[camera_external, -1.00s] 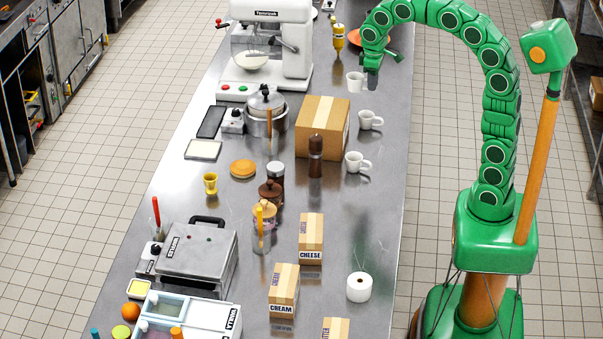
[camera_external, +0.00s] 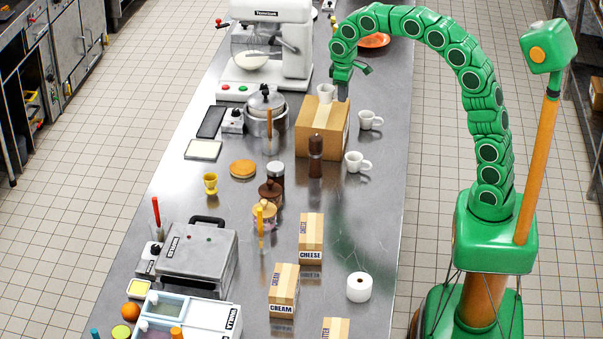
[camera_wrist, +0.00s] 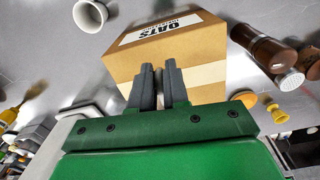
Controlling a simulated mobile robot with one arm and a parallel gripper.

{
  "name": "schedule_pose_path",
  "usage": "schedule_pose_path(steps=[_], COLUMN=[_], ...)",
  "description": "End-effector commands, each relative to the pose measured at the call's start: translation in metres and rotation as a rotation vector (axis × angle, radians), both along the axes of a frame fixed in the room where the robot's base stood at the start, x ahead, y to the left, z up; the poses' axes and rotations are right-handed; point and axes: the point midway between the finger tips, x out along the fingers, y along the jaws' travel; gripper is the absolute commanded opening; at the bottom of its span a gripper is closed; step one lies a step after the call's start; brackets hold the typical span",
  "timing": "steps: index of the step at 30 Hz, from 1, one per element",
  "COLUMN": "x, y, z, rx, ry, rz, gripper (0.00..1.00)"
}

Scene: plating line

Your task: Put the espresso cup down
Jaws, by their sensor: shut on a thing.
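The white espresso cup (camera_external: 326,92) shows upright over the back part of the cardboard box's top in the external view. I cannot tell whether it touches the box. My gripper (camera_external: 343,92) is at the cup's right side, shut on it. In the wrist view my gripper (camera_wrist: 158,88) has its two dark fingers close together, pointing over the box. The held cup cannot be made out there. The box (camera_external: 320,128) stands closed on the steel counter; in the wrist view the box (camera_wrist: 215,72) shows an OATS label.
Two other white cups stand right of the box, one behind (camera_external: 366,120) and one nearer (camera_external: 354,162). A brown pepper mill (camera_external: 315,147) stands before the box. A lidded pot (camera_external: 266,116) and a mixer (camera_external: 297,50) are to the left. The counter's right strip (camera_external: 375,225) has free room.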

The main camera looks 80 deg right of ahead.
Motion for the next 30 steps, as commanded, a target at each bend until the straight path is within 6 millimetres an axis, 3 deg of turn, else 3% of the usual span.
schedule_pose_path(steps=[8,15,27,28,30], x=[0.007,0.008,0.008,0.008,0.008], y=[-0.003,-0.003,-0.003,-0.003,-0.003], z=[-0.010,-0.038,-0.042,-0.043,-0.042], rx=[0.000,-0.001,0.000,0.000,0.000], ry=[0.000,-0.001,0.000,0.000,-0.001], rz=[0.000,-0.001,0.000,-0.001,-0.001], gripper=[0.00,0.00,0.00,0.17,0.27])
